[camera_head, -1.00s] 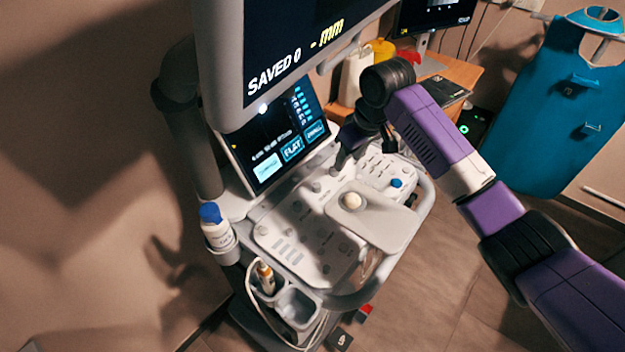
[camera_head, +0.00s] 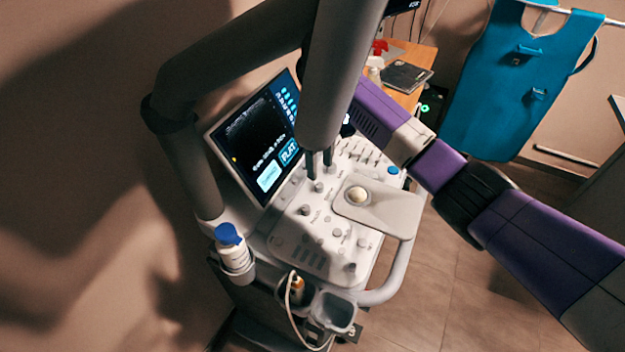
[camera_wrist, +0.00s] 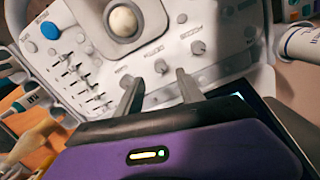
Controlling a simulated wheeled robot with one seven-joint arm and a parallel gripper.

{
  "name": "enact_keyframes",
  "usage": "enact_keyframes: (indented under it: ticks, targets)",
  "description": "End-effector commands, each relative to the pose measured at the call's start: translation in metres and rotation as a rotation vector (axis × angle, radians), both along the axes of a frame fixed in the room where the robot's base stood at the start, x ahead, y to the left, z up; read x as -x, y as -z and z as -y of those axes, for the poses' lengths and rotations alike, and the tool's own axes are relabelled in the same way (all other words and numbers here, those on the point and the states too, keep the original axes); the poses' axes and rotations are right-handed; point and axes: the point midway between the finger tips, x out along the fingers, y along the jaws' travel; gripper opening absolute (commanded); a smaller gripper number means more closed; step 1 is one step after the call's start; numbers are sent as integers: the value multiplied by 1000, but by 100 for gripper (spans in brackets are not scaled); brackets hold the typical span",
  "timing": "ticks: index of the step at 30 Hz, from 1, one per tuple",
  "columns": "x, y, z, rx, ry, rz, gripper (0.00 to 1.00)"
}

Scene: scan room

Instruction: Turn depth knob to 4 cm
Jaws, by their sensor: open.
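The white control panel (camera_head: 285,240) of the scan console carries several small knobs. Their labels are too small to read surely, so I cannot tell which is the depth knob. My gripper (camera_head: 319,170) is open, pointing down close above the panel beside the touchscreen (camera_head: 250,145). One knob (camera_head: 318,187) stands just below the fingertips in the head view. In the wrist view, my gripper's fingers (camera_wrist: 160,87) are spread, and a middle knob (camera_wrist: 161,66) shows beyond the gap between them. Other knobs stand to either side (camera_wrist: 198,47). The upper part of my gripper is hidden behind a grey support.
The thick grey support (camera_head: 345,70) crosses in front of my gripper. A tray with a white trackball (camera_head: 357,195) lies right of the knobs. A blue knob (camera_head: 393,170), slider rows and a blue-capped bottle (camera_head: 232,250) are nearby. A blue apron (camera_head: 520,85) hangs behind.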

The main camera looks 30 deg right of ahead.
Motion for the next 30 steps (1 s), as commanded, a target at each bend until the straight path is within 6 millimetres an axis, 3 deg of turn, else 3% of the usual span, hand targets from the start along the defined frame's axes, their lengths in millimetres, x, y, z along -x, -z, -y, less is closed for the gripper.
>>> enact_keyframes:
  ticks: [12, 23, 24, 30]
  targets:
    - [1, 57, 0, 1, 0, -2, 45]
    - [0, 65, 0, 1, -1, 0, 45]
    - [0, 65, 0, 1, -1, 0, 43]
    - [0, 65, 0, 1, -1, 0, 4]
